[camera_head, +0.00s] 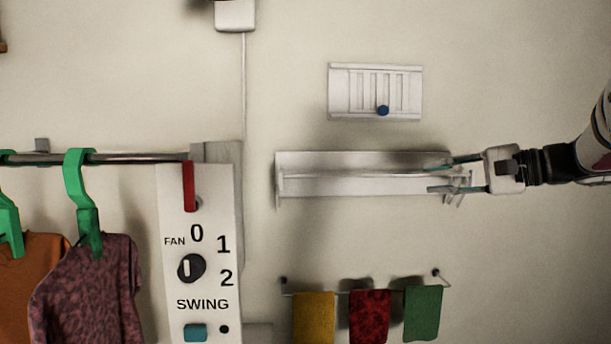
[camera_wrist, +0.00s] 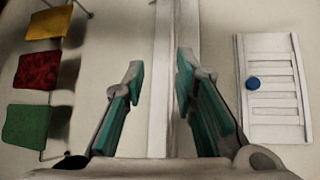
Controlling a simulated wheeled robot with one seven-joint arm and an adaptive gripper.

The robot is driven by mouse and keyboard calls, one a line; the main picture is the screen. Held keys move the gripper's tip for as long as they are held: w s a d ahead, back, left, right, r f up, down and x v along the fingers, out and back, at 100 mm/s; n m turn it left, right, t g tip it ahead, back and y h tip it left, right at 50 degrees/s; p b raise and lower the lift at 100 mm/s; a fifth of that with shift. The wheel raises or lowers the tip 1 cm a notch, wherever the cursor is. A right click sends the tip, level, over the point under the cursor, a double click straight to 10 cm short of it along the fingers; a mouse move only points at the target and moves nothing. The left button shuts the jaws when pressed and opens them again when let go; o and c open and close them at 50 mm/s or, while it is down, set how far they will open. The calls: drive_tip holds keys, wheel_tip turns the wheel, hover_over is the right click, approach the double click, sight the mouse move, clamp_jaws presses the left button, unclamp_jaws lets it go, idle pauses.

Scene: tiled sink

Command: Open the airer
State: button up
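The airer (camera_head: 350,160) is a long pale metal unit mounted level on the wall, with a thin bar along its front and short end arms. It looks folded close to the wall. My gripper (camera_head: 436,174) comes in from the right, at the airer's right end. Its teal-lined fingers are apart, one towards the upper edge and one towards the lower edge. In the wrist view the airer (camera_wrist: 163,40) runs lengthwise between the open fingers of my gripper (camera_wrist: 160,72). I cannot tell whether either finger touches it.
A white louvred vent (camera_head: 345,90) with a blue knob (camera_head: 383,110) is above the airer. Below hangs a small rail with yellow (camera_head: 313,318), red (camera_head: 369,317) and green (camera_head: 423,314) cloths. A fan control panel (camera_head: 210,260) and clothes on green hangers (camera_head: 77,185) are left.

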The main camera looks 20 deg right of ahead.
sight(385, 176)
drive_tip(key=shift+t, duration=0.3)
drive_tip(key=x, duration=0.4)
drive_tip(key=d+p+x, duration=0.1)
drive_tip(key=x, duration=0.4)
drive_tip(key=w+r+x, duration=0.1)
drive_tip(key=x, duration=0.3)
drive_tip(key=shift+w+d+f, duration=0.1)
drive_tip(key=shift+w+d, duration=0.1)
drive_tip(key=shift+w, duration=0.05)
drive_tip(key=shift+c, duration=0.2)
clamp_jaws()
